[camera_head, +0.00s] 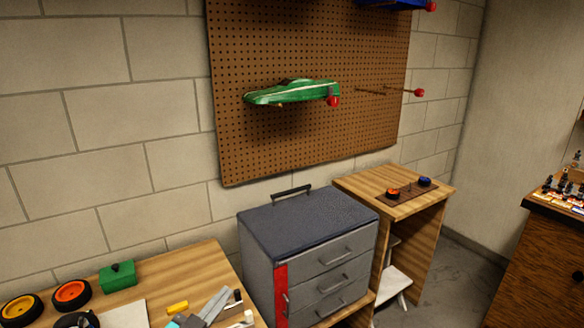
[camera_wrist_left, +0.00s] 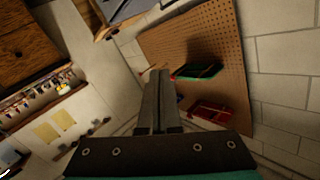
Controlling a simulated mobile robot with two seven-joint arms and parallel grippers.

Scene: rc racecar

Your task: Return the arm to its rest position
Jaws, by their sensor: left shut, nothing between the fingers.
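My left gripper (camera_head: 224,294) is at the lower edge of the head view, in front of the workbench. Its two grey fingers are together with nothing between them. They also show shut in the left wrist view (camera_wrist_left: 158,73), in front of the pegboard and wall. The fingers look well apart from the pegboard. My right gripper is in neither view.
A green car (camera_head: 295,93) hangs on the pegboard (camera_head: 300,140); a red car (camera_wrist_left: 208,113) shows in the wrist view. A grey toolbox (camera_head: 325,253) stands right of the workbench (camera_head: 205,262), beside a wooden stand (camera_head: 370,182). Wheels (camera_head: 72,294) lie left.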

